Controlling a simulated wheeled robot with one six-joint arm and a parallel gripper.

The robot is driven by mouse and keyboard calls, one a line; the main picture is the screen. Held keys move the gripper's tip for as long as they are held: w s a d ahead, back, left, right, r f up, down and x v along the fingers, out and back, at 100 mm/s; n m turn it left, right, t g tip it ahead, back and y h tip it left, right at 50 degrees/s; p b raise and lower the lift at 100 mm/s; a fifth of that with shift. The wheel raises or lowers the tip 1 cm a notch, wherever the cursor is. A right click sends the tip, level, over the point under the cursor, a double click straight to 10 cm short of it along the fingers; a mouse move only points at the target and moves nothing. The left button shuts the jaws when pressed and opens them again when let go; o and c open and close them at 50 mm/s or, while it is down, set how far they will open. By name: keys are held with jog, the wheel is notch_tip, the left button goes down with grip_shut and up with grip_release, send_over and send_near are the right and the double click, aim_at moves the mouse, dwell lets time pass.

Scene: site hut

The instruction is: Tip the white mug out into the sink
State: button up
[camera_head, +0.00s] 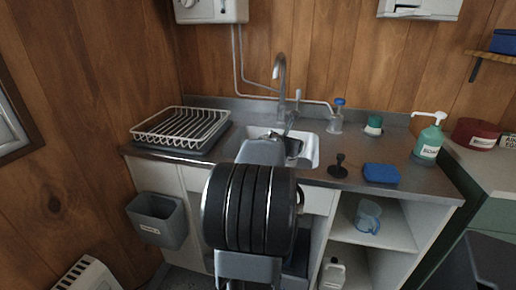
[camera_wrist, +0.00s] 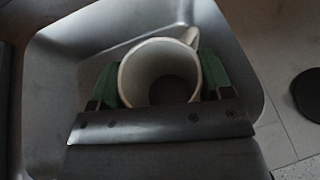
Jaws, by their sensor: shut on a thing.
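The white mug (camera_wrist: 150,58) is between the green pads of my gripper (camera_wrist: 160,88) in the wrist view, and the jaws are shut on it. Its open mouth faces the wrist camera and its handle points to the upper right. The inside looks dark toward the bottom; I cannot tell what is in it. The metal sink (camera_wrist: 62,62) lies below and around the mug in the wrist view. In the head view the sink (camera_head: 311,153) sits in the counter, partly hidden by my arm, which also hides most of the mug.
The tap (camera_head: 281,85) rises behind the sink. A white dish rack (camera_head: 180,127) stands left. On the counter to the right are a black plunger-like thing (camera_head: 339,170), a blue sponge (camera_head: 381,173) and a green pump bottle (camera_head: 429,143). A blue-capped bottle (camera_head: 335,121) stands behind.

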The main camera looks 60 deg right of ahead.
jog(key=shift+w, duration=0.1)
jog(key=shift+w+a+f+n+g+p, duration=0.15)
jog(key=shift+w+n+g+p, duration=0.45)
jog(key=shift+p, duration=0.65)
jog(key=w+p, duration=0.1)
jog(key=p, duration=0.1)
jog(key=n+p, duration=0.1)
jog(key=shift+w+r+g+p, duration=0.3)
jog(key=shift+w+r+p, duration=0.05)
jog(key=shift+w+r, duration=0.05)
jog(key=w+n+g+h+p, duration=0.1)
jog(key=w+n+g+p, duration=0.4)
jog(key=n+p, duration=0.3)
jog(key=shift+w+r+g+p, duration=0.3)
jog(key=shift+w+r+p, duration=0.25)
jog(key=shift+p, duration=1.55)
jog(key=shift+w+n+p, duration=0.25)
jog(key=shift+n+p, duration=0.1)
jog(key=shift+n, duration=0.05)
jog(key=shift+w+r+n+h+p, duration=0.1)
jog(key=shift+w+n+h+p, duration=0.2)
jog(key=shift+n+p, duration=0.55)
